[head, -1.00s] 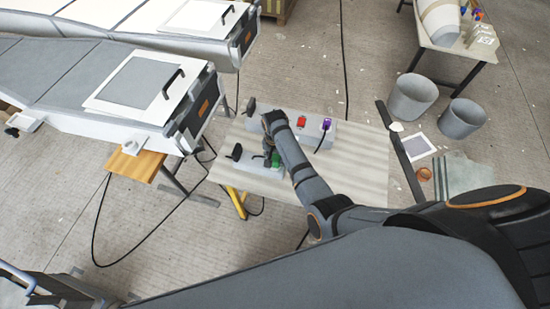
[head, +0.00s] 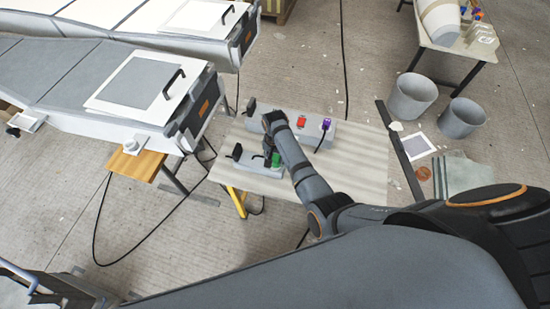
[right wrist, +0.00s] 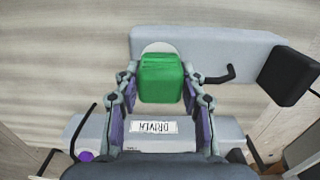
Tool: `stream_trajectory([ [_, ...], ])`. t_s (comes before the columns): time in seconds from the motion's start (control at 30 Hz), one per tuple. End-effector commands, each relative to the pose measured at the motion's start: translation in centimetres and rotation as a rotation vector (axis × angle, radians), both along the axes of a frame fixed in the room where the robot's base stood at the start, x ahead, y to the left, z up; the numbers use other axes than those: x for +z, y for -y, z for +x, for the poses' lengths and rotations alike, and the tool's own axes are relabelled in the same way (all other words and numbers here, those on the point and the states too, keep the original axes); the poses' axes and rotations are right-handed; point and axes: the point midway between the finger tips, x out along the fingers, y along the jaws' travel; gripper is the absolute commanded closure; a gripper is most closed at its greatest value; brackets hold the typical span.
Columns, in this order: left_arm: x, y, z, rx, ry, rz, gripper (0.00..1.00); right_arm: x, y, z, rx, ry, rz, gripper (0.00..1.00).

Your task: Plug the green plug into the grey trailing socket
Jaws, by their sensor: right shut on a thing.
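The green plug (head: 276,160) is at the right end of the near grey trailing socket (head: 262,170) on the pale bench. In the right wrist view the green plug (right wrist: 162,78) sits between the fingers of my right gripper (right wrist: 160,88), which is shut on it. A pale round face (right wrist: 157,47) shows just behind the plug on the grey socket block (right wrist: 225,50). The plug covers where it meets the socket, so I cannot tell whether it is seated. My right arm hides part of the bench in the head view. My left gripper is not in view.
A second grey block (head: 313,132) with a red plug (head: 302,121) and a purple plug (head: 326,124) lies farther back; its label (right wrist: 156,127) shows in the wrist view. A black block (right wrist: 288,76) stands at the socket's other end. The bench's right side (head: 365,160) is clear.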

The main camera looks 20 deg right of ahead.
Motion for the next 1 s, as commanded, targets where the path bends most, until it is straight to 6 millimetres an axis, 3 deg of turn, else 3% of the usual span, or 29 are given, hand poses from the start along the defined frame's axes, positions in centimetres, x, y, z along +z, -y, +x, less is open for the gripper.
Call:
stream_trajectory([
  [1.0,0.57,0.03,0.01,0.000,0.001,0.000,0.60,0.00,0.01,0.03,0.000,0.001,-0.001,0.87],
])
